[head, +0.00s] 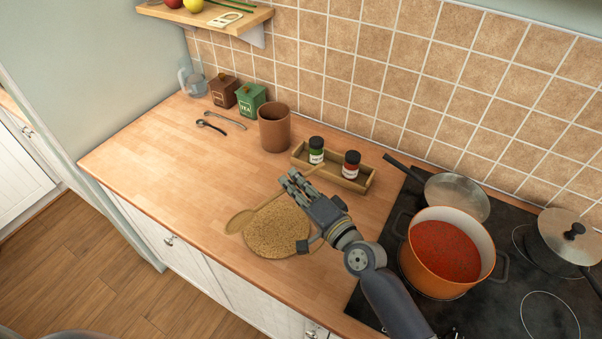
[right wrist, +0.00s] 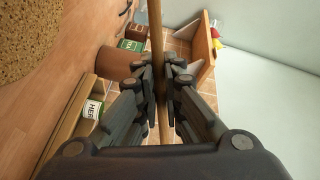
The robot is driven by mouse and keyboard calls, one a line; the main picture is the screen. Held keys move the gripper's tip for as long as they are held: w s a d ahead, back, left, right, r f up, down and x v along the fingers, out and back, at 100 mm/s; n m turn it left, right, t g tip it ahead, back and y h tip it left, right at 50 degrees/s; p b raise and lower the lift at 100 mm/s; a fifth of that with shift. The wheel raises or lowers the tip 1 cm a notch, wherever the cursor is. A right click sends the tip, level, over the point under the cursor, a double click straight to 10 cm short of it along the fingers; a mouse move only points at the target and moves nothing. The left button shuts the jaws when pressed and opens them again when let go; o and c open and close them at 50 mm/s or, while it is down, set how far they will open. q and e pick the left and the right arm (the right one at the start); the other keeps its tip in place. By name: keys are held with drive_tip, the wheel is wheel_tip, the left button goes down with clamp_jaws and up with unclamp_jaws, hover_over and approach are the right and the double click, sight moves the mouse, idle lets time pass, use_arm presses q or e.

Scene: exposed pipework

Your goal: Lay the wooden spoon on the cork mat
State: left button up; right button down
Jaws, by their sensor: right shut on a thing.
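The wooden spoon (head: 239,221) shows in the head view with its bowl over the upper left edge of the cork mat and its handle slanting up to the right. The round cork mat (head: 278,234) lies flat on the counter; part of it also shows in the right wrist view (right wrist: 24,35). My right gripper (head: 292,184) is just above and beyond the mat, shut on the spoon's handle. In the right wrist view the handle (right wrist: 156,40) runs between the closed fingers (right wrist: 164,85). I cannot tell whether the spoon touches the mat. My left gripper is out of view.
A brown crock (head: 274,128) and a wooden tray (head: 362,181) with two spice jars stand behind the mat. An orange pot (head: 446,254) of red sauce sits on the hob at right. A teaspoon and tins are at the back left. The counter left of the mat is clear.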

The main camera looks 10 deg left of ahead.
drive_tip(key=shift+a+f+b, duration=0.15)
drive_tip(key=shift+f+b, duration=0.35)
drive_tip(key=shift+f, duration=0.2)
wheel_tip(320, 180, down, 4)
drive_tip(key=b, duration=0.3)
drive_tip(key=shift+a+b, duration=0.1)
drive_tip(key=shift+b, duration=0.25)
drive_tip(key=shift+f+b, duration=1)
drive_tip(key=shift+f, duration=0.1)
drive_tip(key=c, duration=1.7)
unclamp_jaws()
drive_tip(key=shift+o, duration=0.6)
drive_tip(key=o, duration=0.7)
